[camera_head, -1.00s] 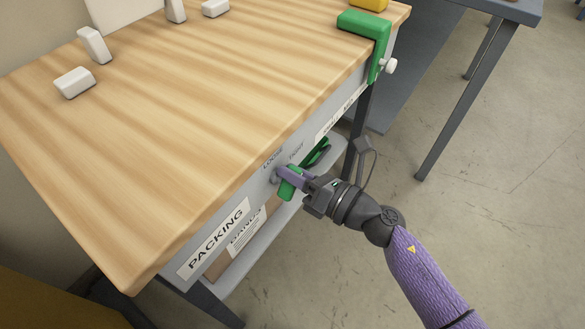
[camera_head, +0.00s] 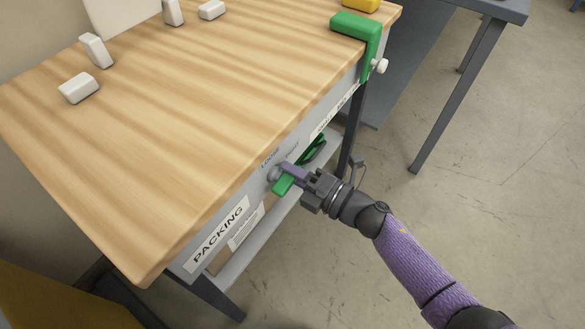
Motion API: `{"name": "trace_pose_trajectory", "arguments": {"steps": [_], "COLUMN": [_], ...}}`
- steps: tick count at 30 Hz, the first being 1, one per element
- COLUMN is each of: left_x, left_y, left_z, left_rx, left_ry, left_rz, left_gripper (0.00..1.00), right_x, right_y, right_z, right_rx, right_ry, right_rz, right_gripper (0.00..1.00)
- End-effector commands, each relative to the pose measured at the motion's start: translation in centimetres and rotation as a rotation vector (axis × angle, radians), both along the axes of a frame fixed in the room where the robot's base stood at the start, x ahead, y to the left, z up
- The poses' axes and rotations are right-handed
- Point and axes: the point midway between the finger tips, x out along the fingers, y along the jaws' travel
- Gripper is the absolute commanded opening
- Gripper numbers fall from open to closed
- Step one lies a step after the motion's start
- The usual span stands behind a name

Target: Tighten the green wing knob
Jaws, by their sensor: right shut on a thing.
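The green wing knob (camera_head: 282,186) sits on the grey front panel of the wooden-topped table, below the "LOOSE" and "TIGHT" marks. My right gripper (camera_head: 290,175) reaches in from the lower right and is shut on the knob. A green wing sticks out below the fingers, pointing down and left. A round grey hub (camera_head: 273,174) shows at the panel beside the fingertips. My left gripper is out of view.
The wooden tabletop (camera_head: 190,125) holds several white blocks at the far left. A green clamp (camera_head: 362,38) with a white screw grips the right corner. A "PACKING" label (camera_head: 219,235) is on the panel.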

Motion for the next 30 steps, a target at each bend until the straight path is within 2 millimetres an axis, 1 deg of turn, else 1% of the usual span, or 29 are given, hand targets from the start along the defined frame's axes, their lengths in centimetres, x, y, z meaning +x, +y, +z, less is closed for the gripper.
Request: {"name": "trace_pose_trajectory", "arguments": {"steps": [6, 14, 25, 26, 27, 30], "left_x": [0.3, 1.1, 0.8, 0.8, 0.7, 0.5], "left_y": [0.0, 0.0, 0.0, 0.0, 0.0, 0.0], "left_z": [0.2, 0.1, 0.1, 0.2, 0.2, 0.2], "left_rx": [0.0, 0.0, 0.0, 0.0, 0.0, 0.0], "left_ry": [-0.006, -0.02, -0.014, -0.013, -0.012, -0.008], "left_rz": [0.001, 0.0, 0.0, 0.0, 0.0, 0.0], "left_gripper": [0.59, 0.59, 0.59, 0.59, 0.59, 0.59], "right_x": [0.0, 0.0, 0.0, 0.0, 0.0, 0.0], "right_y": [0.0, 0.0, 0.0, 0.0, 0.0, 0.0], "right_z": [-0.1, -0.2, -0.3, -0.3, -0.3, -0.3], "right_rx": [0.045, 0.067, 0.069, 0.068, 0.068, 0.067], "right_ry": [0.064, 0.094, 0.096, 0.095, 0.095, 0.094], "right_rz": [-0.001, -0.001, -0.001, -0.001, -0.001, -0.001], "right_gripper": [0.0, 0.0, 0.0, 0.3, 0.39, 0.59]}}
